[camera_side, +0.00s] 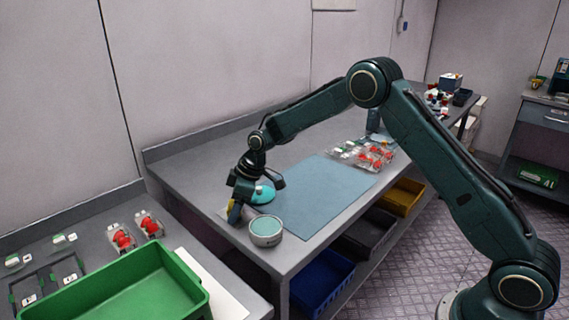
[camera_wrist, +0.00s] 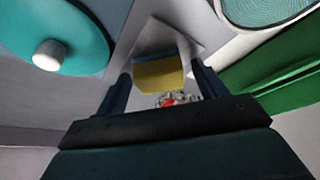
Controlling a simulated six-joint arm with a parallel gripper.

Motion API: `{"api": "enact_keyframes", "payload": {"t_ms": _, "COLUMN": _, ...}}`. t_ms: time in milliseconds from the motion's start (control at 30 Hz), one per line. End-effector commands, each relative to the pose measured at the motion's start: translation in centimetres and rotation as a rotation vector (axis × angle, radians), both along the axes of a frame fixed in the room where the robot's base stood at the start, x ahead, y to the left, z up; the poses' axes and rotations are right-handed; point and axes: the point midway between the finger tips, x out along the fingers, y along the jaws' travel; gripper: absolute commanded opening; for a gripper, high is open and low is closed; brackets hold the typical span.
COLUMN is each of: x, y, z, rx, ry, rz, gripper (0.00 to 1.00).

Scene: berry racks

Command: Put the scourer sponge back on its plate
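The scourer sponge, a yellow block (camera_side: 234,212) with a thin bluish layer along one edge, is between the fingers of my gripper (camera_side: 239,203). In the wrist view the sponge (camera_wrist: 159,77) spans the gap between the two dark fingers (camera_wrist: 160,88), which appear shut on it. A pale grey, square-cornered plate (camera_wrist: 158,36) shows beyond the sponge in the wrist view. In the side view it is mostly hidden by my gripper. I cannot tell whether the sponge touches it.
A teal lid with a white knob (camera_side: 264,194) lies beside my gripper on the bench. A round container with a teal top (camera_side: 266,238) stands near the bench's front edge. A green crate (camera_side: 190,283) is on the nearer bench. The blue mat (camera_side: 325,190) is largely clear.

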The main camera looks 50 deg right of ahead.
Motion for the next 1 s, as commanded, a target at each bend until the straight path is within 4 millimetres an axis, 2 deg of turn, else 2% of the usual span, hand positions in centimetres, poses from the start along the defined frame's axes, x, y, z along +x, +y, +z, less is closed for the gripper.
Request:
{"api": "enact_keyframes", "payload": {"t_ms": 367, "x": 0.0, "y": 0.0, "z": 0.3, "rx": 0.000, "ry": -0.001, "rz": 0.000, "gripper": 0.70}}
{"api": "enact_keyframes", "payload": {"t_ms": 567, "x": -0.3, "y": -0.3, "z": 1.5, "rx": 0.000, "ry": -0.001, "rz": 0.000, "gripper": 0.70}}
{"api": "enact_keyframes", "payload": {"t_ms": 1000, "x": -2.1, "y": -2.1, "z": 7.7, "rx": 0.000, "ry": -0.003, "rz": -0.001, "gripper": 0.70}}
